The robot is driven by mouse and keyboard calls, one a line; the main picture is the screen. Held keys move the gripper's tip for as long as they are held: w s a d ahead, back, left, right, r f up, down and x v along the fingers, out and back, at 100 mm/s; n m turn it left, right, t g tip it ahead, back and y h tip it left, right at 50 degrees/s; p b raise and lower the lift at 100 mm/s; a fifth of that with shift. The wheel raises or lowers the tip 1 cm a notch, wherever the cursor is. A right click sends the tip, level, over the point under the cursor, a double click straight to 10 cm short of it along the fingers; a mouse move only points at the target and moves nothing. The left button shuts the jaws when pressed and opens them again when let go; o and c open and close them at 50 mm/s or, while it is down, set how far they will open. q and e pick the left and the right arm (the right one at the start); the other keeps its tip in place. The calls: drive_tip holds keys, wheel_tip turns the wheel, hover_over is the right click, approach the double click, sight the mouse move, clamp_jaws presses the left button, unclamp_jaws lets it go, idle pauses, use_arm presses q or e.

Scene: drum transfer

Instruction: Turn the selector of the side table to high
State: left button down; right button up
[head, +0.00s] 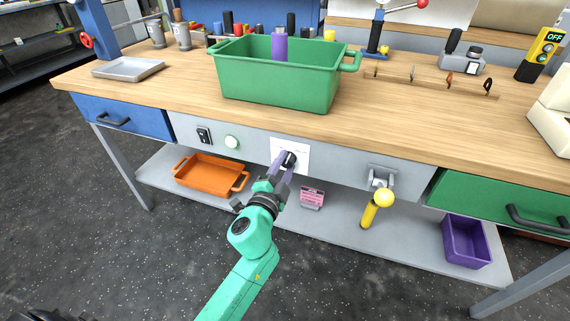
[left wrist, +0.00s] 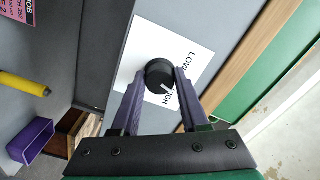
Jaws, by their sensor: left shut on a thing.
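The selector is a round black knob (left wrist: 159,73) on a white label plate (left wrist: 136,58) on the table's grey front panel. In the left wrist view, LOW is printed to the right of the knob and HIGH, partly hidden by a finger, below it. The knob's white mark points down and slightly right, toward the HIGH lettering. My left gripper (head: 287,160) is shut on the knob, with a purple finger on each side; it also shows in the left wrist view (left wrist: 159,82). In the head view the fingers partly cover the knob. My right gripper is not in view.
Beside the plate are a pale round button (head: 231,142), a black switch (head: 204,136) and a grey bracket (head: 381,176). A green bin (head: 275,88) stands on the tabletop above. An orange tray (head: 211,174) and a purple bin (head: 466,242) sit on the lower shelf.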

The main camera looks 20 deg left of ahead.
use_arm(q)
drive_tip(key=m, duration=0.4)
drive_tip(key=shift+m+p, duration=0.3)
drive_tip(key=shift+m, duration=0.5)
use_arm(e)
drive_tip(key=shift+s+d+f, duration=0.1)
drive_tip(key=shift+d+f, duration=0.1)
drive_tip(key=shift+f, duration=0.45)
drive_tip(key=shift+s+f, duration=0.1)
use_arm(q)
drive_tip(key=shift+f, duration=0.1)
drive_tip(key=shift+c, duration=2.1)
unclamp_jaws()
